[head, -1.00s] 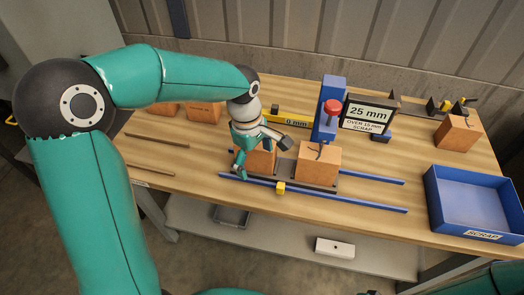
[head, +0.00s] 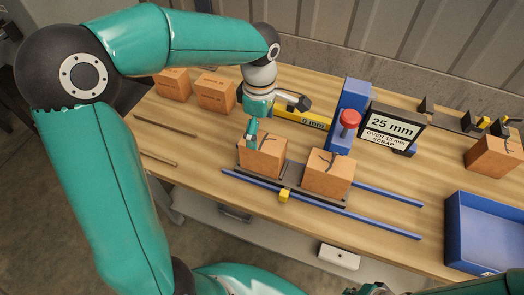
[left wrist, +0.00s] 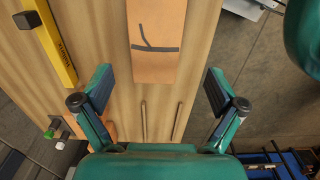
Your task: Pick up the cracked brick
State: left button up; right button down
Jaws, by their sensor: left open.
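Two orange bricks stand side by side on a dark carriage (head: 288,175). The left brick (head: 265,160) and the right brick (head: 327,174) both show dark crack lines on top. My left gripper (head: 276,118) is open, with its fingers spread just above and behind the left brick. One finger overlaps that brick's left edge in the head view; I cannot tell whether they touch. In the left wrist view my open fingers (left wrist: 160,82) have nothing between them. A cracked brick (left wrist: 157,45) lies ahead of them. My right gripper is not in view.
A display (head: 392,128) reads "25 mm" and "OVER 15 mm SCRAP". Beside it stands a blue post (head: 354,95) with a red knob (head: 349,119). A blue tray (head: 480,230) sits at right. Another brick (head: 493,157) stands at far right, two at back left (head: 215,93).

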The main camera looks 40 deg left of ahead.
aim_at(263, 144)
pick_arm(q)
notch_tip(263, 144, down, 5)
jog(key=shift+w+r, duration=0.1)
jog(key=shift+w, duration=0.05)
jog(key=shift+f, duration=0.35)
notch_tip(263, 144, down, 4)
jog(key=shift+w+d+f+p, duration=0.1)
jog(key=shift+w+d+p, duration=0.05)
jog(key=shift+p, duration=0.65)
jog(key=shift+f, duration=0.5)
jog(key=c, duration=1.6)
